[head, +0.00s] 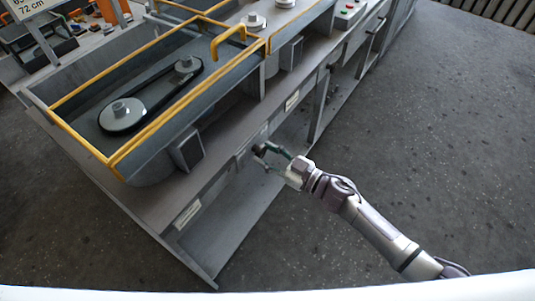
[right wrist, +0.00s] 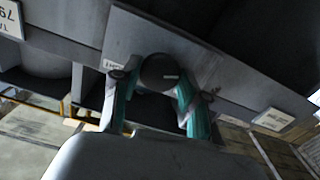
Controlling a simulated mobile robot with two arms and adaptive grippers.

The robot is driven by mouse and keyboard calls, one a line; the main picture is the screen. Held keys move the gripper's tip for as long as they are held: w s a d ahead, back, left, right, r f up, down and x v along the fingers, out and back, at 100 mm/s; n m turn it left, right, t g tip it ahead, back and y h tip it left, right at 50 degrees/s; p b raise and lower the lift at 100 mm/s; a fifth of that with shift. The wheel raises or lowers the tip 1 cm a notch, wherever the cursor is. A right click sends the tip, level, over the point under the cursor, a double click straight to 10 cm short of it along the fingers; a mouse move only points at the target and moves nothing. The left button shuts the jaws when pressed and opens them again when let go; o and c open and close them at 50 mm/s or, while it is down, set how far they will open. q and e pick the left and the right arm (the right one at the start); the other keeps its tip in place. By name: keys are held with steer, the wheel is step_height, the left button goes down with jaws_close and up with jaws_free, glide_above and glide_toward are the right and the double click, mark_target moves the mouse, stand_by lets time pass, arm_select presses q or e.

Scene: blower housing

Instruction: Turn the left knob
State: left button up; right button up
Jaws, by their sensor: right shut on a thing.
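The left knob (right wrist: 158,72) is a dark round knob with a pale mark line on its face, on the grey front panel (right wrist: 205,70) of the bench. In the right wrist view my right gripper (right wrist: 154,88) has its teal-lined fingers on either side of the knob, shut on it. In the head view my right gripper (head: 264,158) reaches in from the lower right to the panel, and the knob (head: 260,149) shows as a small dark spot between the fingers. My left gripper is not in view.
The grey blower bench (head: 140,185) has a yellow railing (head: 140,140) around a belt and pulleys (head: 123,115). White labels (head: 187,213) sit on its front edge. A control box with buttons (head: 347,14) is farther along. The floor (head: 430,130) on the right is clear.

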steer(key=shift+n, duration=0.3)
steer(key=n, duration=0.4)
steer(key=shift+n+b, duration=0.3)
steer(key=shift+b, duration=0.05)
steer(key=n+b, duration=0.1)
steer(key=n, duration=0.4)
steer(key=shift+f, duration=0.1)
steer(key=n+b, duration=0.2)
steer(key=n, duration=0.4)
steer(key=n+b, duration=0.2)
steer(key=n, duration=0.3)
steer(key=shift+n, duration=0.3)
steer(key=o, duration=1.1)
steer(key=shift+o, duration=0.2)
